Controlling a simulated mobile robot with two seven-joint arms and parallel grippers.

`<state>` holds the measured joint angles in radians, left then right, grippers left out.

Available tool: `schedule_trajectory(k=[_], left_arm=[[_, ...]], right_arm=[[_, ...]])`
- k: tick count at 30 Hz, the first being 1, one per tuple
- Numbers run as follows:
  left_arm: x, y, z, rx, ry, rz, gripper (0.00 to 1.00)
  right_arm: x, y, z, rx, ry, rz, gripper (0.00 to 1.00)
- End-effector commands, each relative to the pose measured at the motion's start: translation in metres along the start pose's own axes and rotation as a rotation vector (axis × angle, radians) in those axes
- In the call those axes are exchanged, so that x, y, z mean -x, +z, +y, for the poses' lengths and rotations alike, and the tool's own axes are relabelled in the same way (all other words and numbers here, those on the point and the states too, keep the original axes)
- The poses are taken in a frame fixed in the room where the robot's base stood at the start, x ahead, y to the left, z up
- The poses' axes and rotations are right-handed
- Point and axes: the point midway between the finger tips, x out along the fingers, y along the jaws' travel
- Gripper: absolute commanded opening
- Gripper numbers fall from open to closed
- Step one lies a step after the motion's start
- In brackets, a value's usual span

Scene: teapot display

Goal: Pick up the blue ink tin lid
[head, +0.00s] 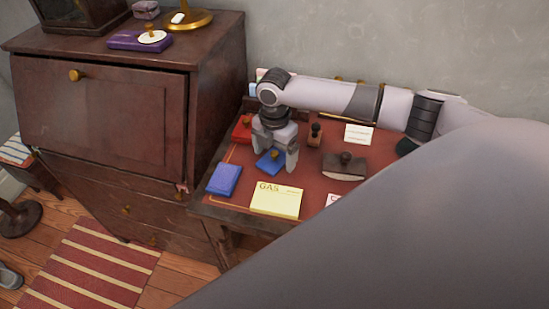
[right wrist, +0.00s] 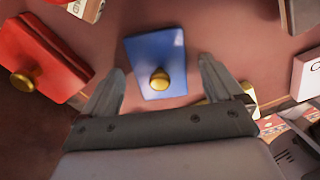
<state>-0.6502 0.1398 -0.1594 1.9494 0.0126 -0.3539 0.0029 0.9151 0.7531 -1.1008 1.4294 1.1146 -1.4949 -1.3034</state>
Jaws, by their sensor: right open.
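The blue ink tin lid (head: 270,163) is a flat blue rectangle with a round brass knob, lying on the red-topped desk. My right gripper (head: 276,158) points down over the lid, open, with one finger to each side and nothing held. The gripper partly hides the lid in the head view. In the right wrist view the fingers (right wrist: 161,68) look clear of the lid's sides; the height gap cannot be told. My left gripper is not in view.
A blue flat box (head: 224,179) lies left of the lid, and a red lid with a brass knob (right wrist: 40,60) is close by. A yellow note (head: 276,200), a small wooden stamp (head: 315,135) and a rocker blotter (head: 344,166) surround it. A dark bureau (head: 110,110) stands left.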

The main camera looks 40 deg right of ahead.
Motion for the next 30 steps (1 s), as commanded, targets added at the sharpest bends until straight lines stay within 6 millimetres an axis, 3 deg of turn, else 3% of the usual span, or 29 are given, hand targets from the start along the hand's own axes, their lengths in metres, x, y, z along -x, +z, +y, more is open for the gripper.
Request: schedule_trajectory(k=[1,6,20,25,30], left_arm=[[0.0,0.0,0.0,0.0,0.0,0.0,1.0],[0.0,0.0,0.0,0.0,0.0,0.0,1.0],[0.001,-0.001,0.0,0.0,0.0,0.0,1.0],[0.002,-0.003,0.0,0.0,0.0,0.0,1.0],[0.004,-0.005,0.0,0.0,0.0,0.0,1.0]], right_arm=[[0.0,0.0,0.0,0.0,0.0,0.0,0.87],[0.0,0.0,0.0,0.0,0.0,0.0,0.33],[0.011,0.0,0.0,0.0,0.0,0.0,0.33],[0.038,0.0,0.001,0.0,0.005,-0.001,0.33],[0.081,0.0,0.001,0.001,0.006,-0.001,0.33]])
